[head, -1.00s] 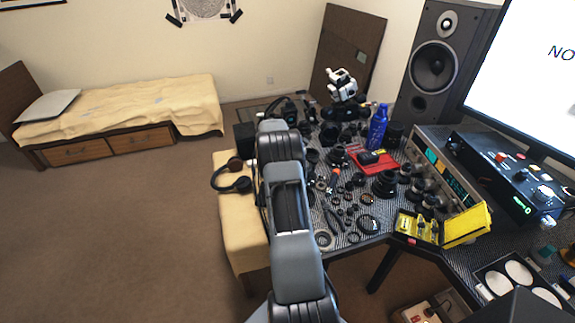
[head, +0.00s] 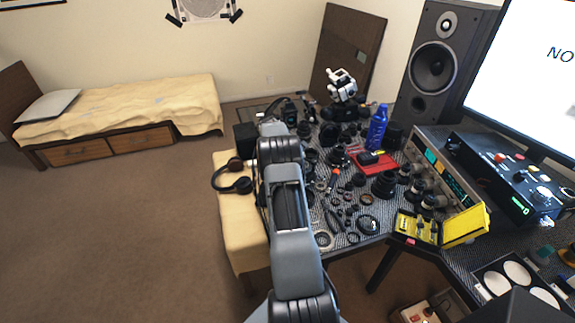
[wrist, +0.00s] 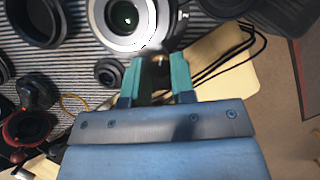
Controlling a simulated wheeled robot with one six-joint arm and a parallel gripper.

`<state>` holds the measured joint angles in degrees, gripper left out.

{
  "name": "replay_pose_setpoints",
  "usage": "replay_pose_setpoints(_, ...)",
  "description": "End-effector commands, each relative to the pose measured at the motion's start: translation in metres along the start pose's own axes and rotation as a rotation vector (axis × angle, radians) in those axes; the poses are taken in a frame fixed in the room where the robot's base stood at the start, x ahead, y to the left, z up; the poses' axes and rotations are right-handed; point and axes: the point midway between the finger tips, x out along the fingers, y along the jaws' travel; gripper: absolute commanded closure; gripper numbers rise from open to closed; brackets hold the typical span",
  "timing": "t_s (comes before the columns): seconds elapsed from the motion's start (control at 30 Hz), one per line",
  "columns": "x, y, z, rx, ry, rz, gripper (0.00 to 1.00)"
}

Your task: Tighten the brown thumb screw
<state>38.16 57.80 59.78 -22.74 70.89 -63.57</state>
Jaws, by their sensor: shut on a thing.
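In the wrist view, my gripper (wrist: 156,78) has its two teal fingers closed on a small dark brown thing (wrist: 158,76), which looks like the brown thumb screw. A bright spot shows near its far end. Its lower part is in shadow between the fingers, and I cannot tell how deep it is seated. A silver-rimmed lens part (wrist: 112,38) lies just beyond the fingertips, to the upper left. In the head view, my own arm hides the gripper and the screw.
Black rings and lens parts crowd the striped mat (wrist: 75,62) left of the fingers. Dark cables run on the right over a cream surface (wrist: 228,75). In the head view, a blue bottle (head: 377,128), a red mat (head: 372,165) and a yellow case (head: 466,226) stand on the desk.

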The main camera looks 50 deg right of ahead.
Motion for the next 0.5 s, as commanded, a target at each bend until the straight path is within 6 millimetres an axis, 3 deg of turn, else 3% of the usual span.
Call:
replay_pose_setpoints(0.3,-0.0001,0.0,0.0,-0.001,0.0,0.001,0.5)
replay_pose_setpoints(0.5,-0.0004,0.0,0.0,-0.002,0.0,0.001,0.5)
